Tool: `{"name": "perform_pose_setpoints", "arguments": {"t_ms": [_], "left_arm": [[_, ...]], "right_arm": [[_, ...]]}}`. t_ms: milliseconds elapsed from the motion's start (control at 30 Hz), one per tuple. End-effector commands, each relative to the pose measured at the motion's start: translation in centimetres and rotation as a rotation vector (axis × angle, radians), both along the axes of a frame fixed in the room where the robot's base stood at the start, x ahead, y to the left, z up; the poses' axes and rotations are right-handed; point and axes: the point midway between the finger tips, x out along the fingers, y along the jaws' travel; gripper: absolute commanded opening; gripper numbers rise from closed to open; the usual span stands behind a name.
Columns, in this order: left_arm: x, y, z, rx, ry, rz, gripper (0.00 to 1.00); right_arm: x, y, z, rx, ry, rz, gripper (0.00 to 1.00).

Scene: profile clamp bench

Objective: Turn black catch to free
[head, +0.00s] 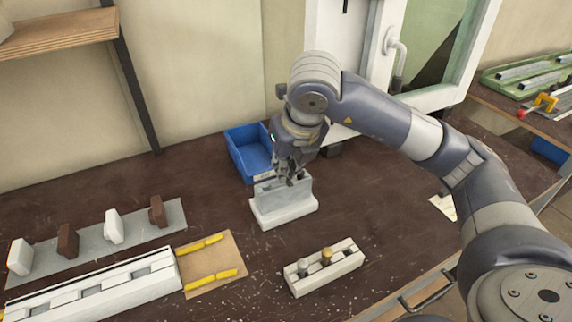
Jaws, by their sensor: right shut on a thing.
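My right gripper (290,174) points down at the top of a light grey clamp block (284,212) on the dark bench. Its fingers are closed at the block's upper edge, on what looks like the small black catch. The fingers cover most of the catch, so I cannot tell which way it is turned. The block stands upright on a wider pale base. My left gripper is out of view.
A blue bin (247,150) stands just behind the block. In front are a pale holder (325,268) with two pegs, and a cardboard piece (212,262) with yellow strips. A long white profile (95,290) and a grey strip (100,235) with several upright pieces lie left.

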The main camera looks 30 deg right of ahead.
Motion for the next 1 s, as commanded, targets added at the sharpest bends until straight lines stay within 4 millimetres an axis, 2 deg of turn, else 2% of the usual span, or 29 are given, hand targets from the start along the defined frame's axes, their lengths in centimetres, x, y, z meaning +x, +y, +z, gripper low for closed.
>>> {"name": "perform_pose_setpoints", "arguments": {"t_ms": [67, 100, 167, 567, 667, 833, 1000], "left_arm": [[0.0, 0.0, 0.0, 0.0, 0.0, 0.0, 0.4], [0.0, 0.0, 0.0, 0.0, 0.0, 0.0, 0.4], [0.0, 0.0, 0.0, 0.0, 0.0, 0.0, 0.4], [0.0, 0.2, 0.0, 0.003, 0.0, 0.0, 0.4], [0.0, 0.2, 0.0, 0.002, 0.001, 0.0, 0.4], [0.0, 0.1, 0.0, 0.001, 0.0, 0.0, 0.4], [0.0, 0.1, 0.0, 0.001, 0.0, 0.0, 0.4]], "right_arm": [[0.1, 0.0, 0.2, 0.002, -0.007, 0.0, 0.0], [0.1, 0.0, 0.2, 0.002, -0.007, 0.0, 0.12], [0.1, 0.0, 0.2, 0.002, -0.006, 0.0, 0.23], [-0.1, 0.0, 0.5, 0.001, -0.004, 0.0, 0.23], [-0.5, 0.1, 1.6, 0.002, -0.006, 0.002, 0.23], [-1.8, 0.2, 4.9, 0.002, -0.011, 0.002, 0.23], [-2.8, 0.2, 7.2, -0.001, -0.009, 0.0, 0.23]]}}
